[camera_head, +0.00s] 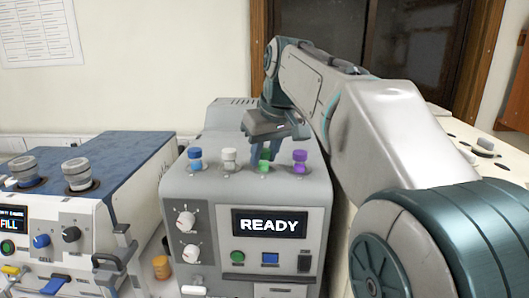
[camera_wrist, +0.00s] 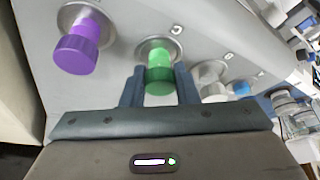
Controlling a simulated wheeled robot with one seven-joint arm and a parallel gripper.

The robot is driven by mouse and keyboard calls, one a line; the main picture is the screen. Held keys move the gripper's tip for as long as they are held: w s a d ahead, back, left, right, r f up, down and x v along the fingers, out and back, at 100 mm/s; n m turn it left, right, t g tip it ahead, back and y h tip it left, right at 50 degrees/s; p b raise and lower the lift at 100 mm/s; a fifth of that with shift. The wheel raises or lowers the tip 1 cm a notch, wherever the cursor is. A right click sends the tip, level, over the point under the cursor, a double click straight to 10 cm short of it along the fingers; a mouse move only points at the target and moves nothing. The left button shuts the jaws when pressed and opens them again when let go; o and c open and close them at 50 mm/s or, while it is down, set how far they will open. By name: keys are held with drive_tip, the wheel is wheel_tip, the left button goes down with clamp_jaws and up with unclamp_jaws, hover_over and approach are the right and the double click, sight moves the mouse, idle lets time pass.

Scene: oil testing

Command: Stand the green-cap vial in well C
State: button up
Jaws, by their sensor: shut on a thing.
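The green-cap vial (camera_head: 264,164) stands upright in the third well from the left on the grey machine's top, between the white and purple caps. It also shows in the wrist view (camera_wrist: 160,72), at the well ring marked with a letter that looks like C. My gripper (camera_head: 265,155) is above it with fingers pointing down. In the wrist view the two fingers (camera_wrist: 160,88) are on either side of the green cap, shut on it. The lower part of the vial is hidden in the well.
A purple-cap vial (camera_head: 300,160), a white-cap vial (camera_head: 229,158) and a blue-cap vial (camera_head: 195,158) stand in the neighbouring wells. The machine's screen (camera_head: 269,224) reads READY. A blue-topped machine (camera_head: 130,160) stands at left, and an orange-cap item (camera_head: 161,267) sits between the machines.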

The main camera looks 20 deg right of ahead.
drive_tip(key=o, duration=1)
drive_tip(key=shift+f, duration=0.1)
drive_tip(key=shift+c, duration=0.2)
drive_tip(key=shift+r, duration=0.3)
drive_tip(key=p+v, duration=0.1)
drive_tip(key=v, duration=1)
drive_tip(key=shift+r, duration=0.35)
drive_tip(key=shift+s, duration=0.15)
